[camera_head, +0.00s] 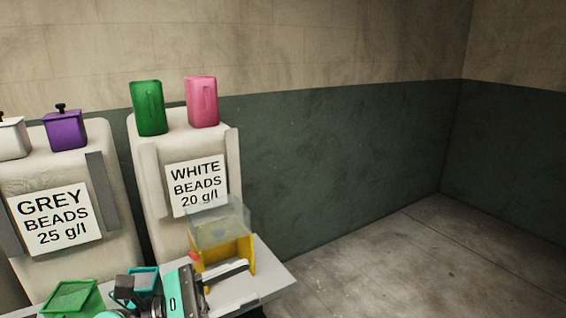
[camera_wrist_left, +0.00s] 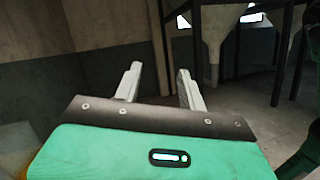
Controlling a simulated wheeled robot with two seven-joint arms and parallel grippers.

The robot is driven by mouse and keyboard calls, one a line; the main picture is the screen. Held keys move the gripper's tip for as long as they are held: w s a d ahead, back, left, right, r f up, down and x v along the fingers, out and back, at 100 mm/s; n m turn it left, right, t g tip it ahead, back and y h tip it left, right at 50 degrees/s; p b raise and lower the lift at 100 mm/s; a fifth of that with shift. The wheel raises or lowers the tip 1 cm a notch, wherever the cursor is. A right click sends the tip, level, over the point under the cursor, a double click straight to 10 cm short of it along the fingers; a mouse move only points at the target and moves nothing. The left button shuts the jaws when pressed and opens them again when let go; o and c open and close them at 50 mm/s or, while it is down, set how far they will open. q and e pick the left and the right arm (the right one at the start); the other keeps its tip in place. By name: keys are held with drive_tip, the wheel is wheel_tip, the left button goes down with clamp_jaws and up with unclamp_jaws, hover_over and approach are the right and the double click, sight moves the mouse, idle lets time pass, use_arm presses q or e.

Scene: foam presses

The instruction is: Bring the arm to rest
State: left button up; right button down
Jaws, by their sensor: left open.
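My left gripper (camera_head: 240,284) is low in the head view, above or in front of the grey bench, its fingers pointing right. The jaws are apart with nothing between them. In the left wrist view, the two pale fingers of this gripper (camera_wrist_left: 158,82) stand apart, with floor and wall behind them. A yellow box with a clear top (camera_head: 222,250) stands just behind the fingers in the head view; I cannot tell whether they touch. My right gripper is not in view.
The grey bench (camera_head: 272,284) ends at the right, with open floor (camera_head: 420,260) beyond. A green container (camera_head: 72,299) stands at the lower left. Pale bead bins marked GREY (camera_head: 65,160) and WHITE (camera_head: 160,135) carry coloured canisters. Dark frame legs (camera_wrist_left: 282,60) show in the wrist view.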

use_arm(q)
drive_tip(key=w+a+f+n+t+y, duration=0.1)
drive_tip(key=w+a+n+t+y, duration=0.3)
drive_tip(key=n+t, duration=0.65)
drive_tip(key=w+a+f+n+t+y, duration=0.15)
drive_tip(key=a+n+t+y, duration=0.45)
drive_tip(key=n, duration=1)
drive_tip(key=s+a+f+n+g+y, duration=0.1)
drive_tip(key=a+f+n+g+y, duration=0.2)
drive_tip(key=f+n+y, duration=0.45)
drive_tip(key=s+a+f+n+g+y, duration=0.2)
drive_tip(key=a+f+n+g+y, duration=0.2)
drive_tip(key=f+n, duration=0.55)
drive_tip(key=s+d+f+n+g+h, duration=0.1)
drive_tip(key=s+f+n+g, duration=0.95)
drive_tip(key=s+f, duration=0.8)
wheel_tip(320, 180, down, 25)
drive_tip(key=m+g+p, duration=0.2)
drive_tip(key=s+a+f+g+p, duration=0.1)
drive_tip(key=s+a+f+p, duration=0.1)
drive_tip(key=s+f, duration=1.8)
drive_tip(key=shift+s+a+g+p, duration=0.3)
drive_tip(key=shift+a+g, duration=0.1)
drive_tip(key=shift+a, duration=0.2)
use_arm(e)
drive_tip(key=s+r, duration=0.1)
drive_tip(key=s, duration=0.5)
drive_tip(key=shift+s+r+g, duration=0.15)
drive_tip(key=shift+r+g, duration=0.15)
